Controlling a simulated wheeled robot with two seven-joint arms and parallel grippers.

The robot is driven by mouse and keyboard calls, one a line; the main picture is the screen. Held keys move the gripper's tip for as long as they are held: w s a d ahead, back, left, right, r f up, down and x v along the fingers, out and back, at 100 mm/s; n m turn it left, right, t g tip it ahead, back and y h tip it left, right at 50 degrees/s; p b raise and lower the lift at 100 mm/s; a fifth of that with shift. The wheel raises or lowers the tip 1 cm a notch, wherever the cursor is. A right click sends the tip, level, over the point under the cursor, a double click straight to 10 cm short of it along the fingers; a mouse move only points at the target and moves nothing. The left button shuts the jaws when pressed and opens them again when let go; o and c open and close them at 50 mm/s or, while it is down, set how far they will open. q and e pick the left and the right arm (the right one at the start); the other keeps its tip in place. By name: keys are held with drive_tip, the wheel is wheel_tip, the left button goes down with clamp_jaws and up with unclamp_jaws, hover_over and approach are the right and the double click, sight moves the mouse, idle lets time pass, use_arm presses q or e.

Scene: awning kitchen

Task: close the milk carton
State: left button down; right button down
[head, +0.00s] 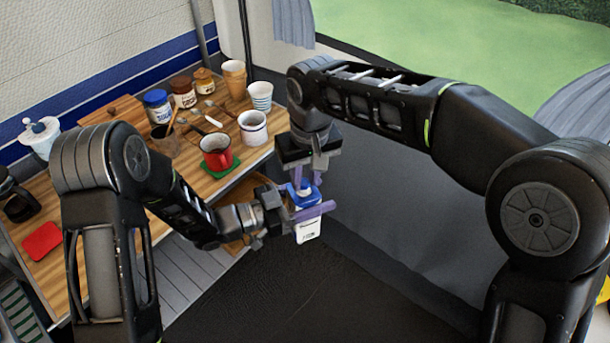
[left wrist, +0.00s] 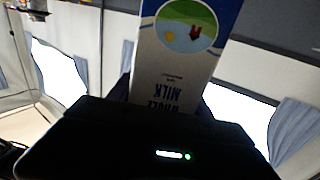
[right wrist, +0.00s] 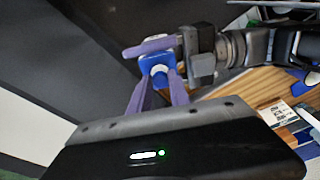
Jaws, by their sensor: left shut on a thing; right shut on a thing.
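The milk carton (head: 308,231) is white with a blue top and is held upright in the air, in front of the table's right end. My left gripper (head: 306,211) is shut on the carton's upper body from the side. In the left wrist view the carton (left wrist: 180,60) fills the space ahead, with its "whole milk" print upside down. My right gripper (head: 304,186) points down from above and is shut on the small cap at the carton's top. In the right wrist view its purple fingers meet at the cap (right wrist: 158,71). The fingers partly hide the cap, so its seating cannot be told.
The dark floor below the carton is clear.

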drive_tip(key=shift+f, duration=0.55)
drive_tip(key=m, duration=0.5)
drive_tip(key=shift+s+a+m+h, duration=0.1)
drive_tip(key=shift+a+m+h, duration=0.2)
drive_tip(key=shift+h, duration=0.1)
drive_tip(key=m, duration=0.5)
drive_tip(key=shift+a+h, duration=0.2)
drive_tip(key=shift+h, duration=0.2)
drive_tip(key=m, duration=0.6)
drive_tip(key=shift+w+a+g+h, duration=0.15)
drive_tip(key=shift+w+g+h, duration=0.1)
drive_tip(key=shift+g+h, duration=0.05)
drive_tip(key=m+g, duration=0.1)
drive_tip(key=m, duration=0.5)
drive_tip(key=shift+w, duration=0.2)
drive_tip(key=c, duration=0.7)
unclamp_jaws()
drive_tip(key=shift+o, duration=0.2)
